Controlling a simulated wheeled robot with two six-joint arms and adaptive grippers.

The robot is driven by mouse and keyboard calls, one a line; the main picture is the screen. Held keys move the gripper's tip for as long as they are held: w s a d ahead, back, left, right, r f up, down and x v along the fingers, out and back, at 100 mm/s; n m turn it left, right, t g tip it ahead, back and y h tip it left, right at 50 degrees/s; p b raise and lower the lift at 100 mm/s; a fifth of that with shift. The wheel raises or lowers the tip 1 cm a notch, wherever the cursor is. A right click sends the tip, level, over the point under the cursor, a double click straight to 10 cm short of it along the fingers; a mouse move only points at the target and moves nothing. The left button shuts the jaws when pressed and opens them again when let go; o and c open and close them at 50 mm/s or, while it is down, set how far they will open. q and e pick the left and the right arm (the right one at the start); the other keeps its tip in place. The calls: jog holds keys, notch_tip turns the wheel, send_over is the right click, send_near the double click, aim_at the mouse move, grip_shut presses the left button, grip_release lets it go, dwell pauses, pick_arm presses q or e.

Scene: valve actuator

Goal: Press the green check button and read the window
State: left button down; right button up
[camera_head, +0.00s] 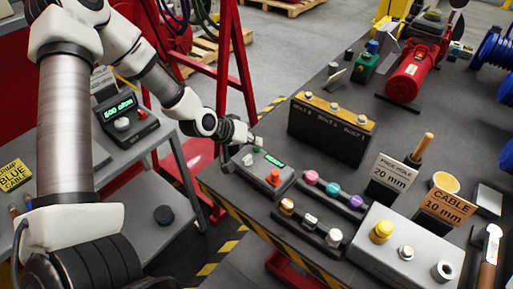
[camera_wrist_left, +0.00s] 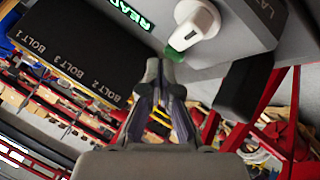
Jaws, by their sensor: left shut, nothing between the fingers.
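In the left wrist view, the green button (camera_wrist_left: 174,54) sits beside a white knob (camera_wrist_left: 197,24), and the window (camera_wrist_left: 134,13) shows green letters "REA...", the rest cut off. My left gripper (camera_head: 257,142) is at the box's far left edge. Its closed, empty fingertips (camera_wrist_left: 165,68) are right at the green button; I cannot tell whether they touch it. The button is not clear in the head view. My right gripper is not in view.
A black bolt holder (camera_head: 330,135) stands close behind the box. Coloured knobs (camera_head: 333,188) and a grey block with a yellow knob (camera_head: 381,232) stand to the right. A second meter (camera_head: 125,120) reading "500 ohm" stands on the left cart.

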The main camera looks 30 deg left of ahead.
aim_at(254, 148)
pick_arm(q)
jog(key=shift+f+b, duration=0.35)
jog(key=shift+f, duration=0.05)
dwell(0.5)
jog(key=shift+r+p, duration=0.8)
jog(key=shift+r, duration=0.1)
notch_tip(254, 148, up, 5)
jog(key=p, duration=0.4)
jog(key=shift+r+p, duration=0.1)
jog(key=shift+p, duration=0.3)
